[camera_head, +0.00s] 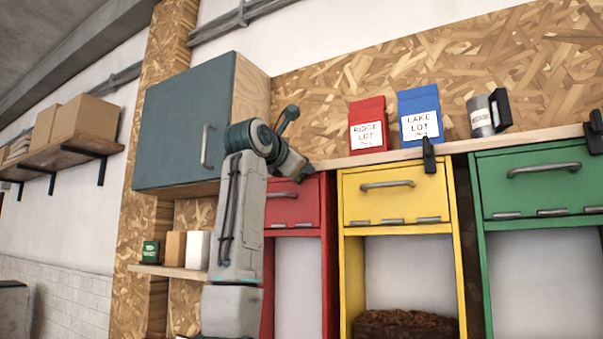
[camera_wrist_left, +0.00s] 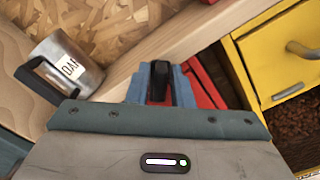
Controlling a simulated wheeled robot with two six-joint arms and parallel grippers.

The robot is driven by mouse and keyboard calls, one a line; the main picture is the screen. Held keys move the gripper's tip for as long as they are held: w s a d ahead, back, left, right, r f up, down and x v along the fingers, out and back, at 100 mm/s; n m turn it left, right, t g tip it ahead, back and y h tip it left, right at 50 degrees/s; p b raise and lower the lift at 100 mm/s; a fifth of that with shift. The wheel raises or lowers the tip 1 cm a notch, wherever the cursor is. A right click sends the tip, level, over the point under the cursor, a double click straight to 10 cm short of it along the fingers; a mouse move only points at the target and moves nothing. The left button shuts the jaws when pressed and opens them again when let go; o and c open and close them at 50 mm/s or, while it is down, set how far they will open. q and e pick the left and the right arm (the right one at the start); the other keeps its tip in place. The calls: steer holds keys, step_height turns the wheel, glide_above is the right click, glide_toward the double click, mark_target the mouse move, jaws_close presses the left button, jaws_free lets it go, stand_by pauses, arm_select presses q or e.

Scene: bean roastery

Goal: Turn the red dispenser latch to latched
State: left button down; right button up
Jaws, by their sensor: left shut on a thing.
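The red dispenser (camera_head: 293,207) stands left of the yellow one, partly hidden behind my left arm. A bit of its red front also shows in the left wrist view (camera_wrist_left: 207,88). Its black latch (camera_wrist_left: 160,78) stands between the blue fingers of my left gripper (camera_wrist_left: 160,88), at the edge of the wooden shelf. In the head view my left gripper (camera_head: 308,168) is at the red dispenser's top edge, and the latch is hidden there. The gripper is shut on the latch. My right gripper is in neither view.
Yellow (camera_head: 381,188) and green (camera_head: 536,181) dispensers stand to the right, each with a black latch. Red (camera_head: 367,118) and blue (camera_head: 419,110) bags and a metal mug (camera_head: 483,117) stand on the shelf above. A teal cabinet (camera_head: 172,130) hangs close left of my arm. Another metal mug (camera_wrist_left: 75,65) shows in the wrist view.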

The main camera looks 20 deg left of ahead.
arm_select(q)
steer(key=n+b, duration=0.1)
steer(key=n, duration=0.1)
steer(key=shift+f+n, duration=0.15)
steer(key=shift+n, duration=0.25)
steer(key=shift+n+b, duration=0.8)
steer(key=shift+n, duration=0.1)
steer(key=n+b, duration=0.2)
steer(key=b, duration=0.1)
steer(key=shift+f+b, duration=0.15)
steer(key=shift+b, duration=0.25)
steer(key=shift+n+b, duration=0.9)
steer(key=shift+b, duration=0.55)
steer(key=shift+r, duration=0.2)
steer(key=c, duration=1.5)
jaws_free()
steer(key=shift+w, duration=0.1)
